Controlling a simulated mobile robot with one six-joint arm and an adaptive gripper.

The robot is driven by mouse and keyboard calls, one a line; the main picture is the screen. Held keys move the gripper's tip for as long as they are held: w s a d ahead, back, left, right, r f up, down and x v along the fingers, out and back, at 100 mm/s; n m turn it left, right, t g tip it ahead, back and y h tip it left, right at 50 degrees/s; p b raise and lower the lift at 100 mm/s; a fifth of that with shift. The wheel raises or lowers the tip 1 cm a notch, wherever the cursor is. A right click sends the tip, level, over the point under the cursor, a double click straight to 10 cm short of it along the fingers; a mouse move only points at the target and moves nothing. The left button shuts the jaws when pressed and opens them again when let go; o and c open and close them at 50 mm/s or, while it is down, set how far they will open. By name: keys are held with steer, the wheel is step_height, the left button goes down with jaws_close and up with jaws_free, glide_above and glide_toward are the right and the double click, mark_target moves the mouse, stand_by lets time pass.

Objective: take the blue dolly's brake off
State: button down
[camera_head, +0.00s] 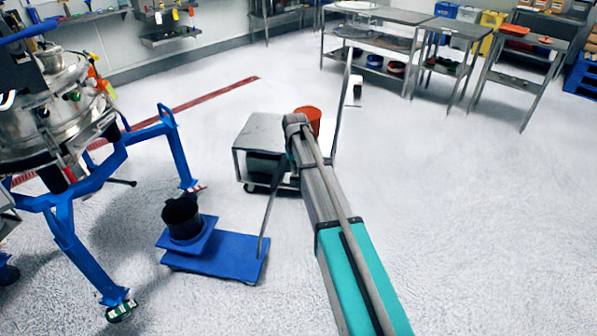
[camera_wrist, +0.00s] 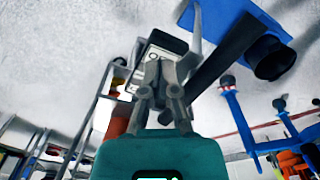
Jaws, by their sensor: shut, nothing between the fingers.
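The blue dolly (camera_head: 228,258) stands on the floor left of my arm in the head view. A black pot (camera_head: 182,218) stands on a smaller blue plate at its left end. A dark bar (camera_head: 268,215) rises from its right side towards my arm. In the wrist view the dolly (camera_wrist: 228,12) is at the top, with the black pot (camera_wrist: 272,60) right of it and the dark bar (camera_wrist: 222,62) close beside my fingers. My gripper (camera_wrist: 165,68) is shut and empty; I cannot tell whether it touches the bar. I cannot make out the brake.
A grey cart (camera_head: 258,135) and an orange bucket (camera_head: 308,116) are behind my arm. A blue-legged machine (camera_head: 85,240) stands left of the dolly. Steel tables (camera_head: 400,18) line the back. The floor at right is clear.

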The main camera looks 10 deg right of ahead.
steer(key=shift+f+b, duration=0.85)
stand_by(0.7)
steer(key=shift+r+p, duration=3.55)
steer(key=s+r+p, duration=0.4)
steer(key=s, duration=1)
steer(key=s+r+m+p, duration=0.1)
steer(key=s+r+p, duration=0.3)
steer(key=s, duration=1.1)
steer(key=shift+s+d+r, duration=0.15)
steer(key=shift+d+r, duration=0.05)
steer(key=shift+d, duration=0.05)
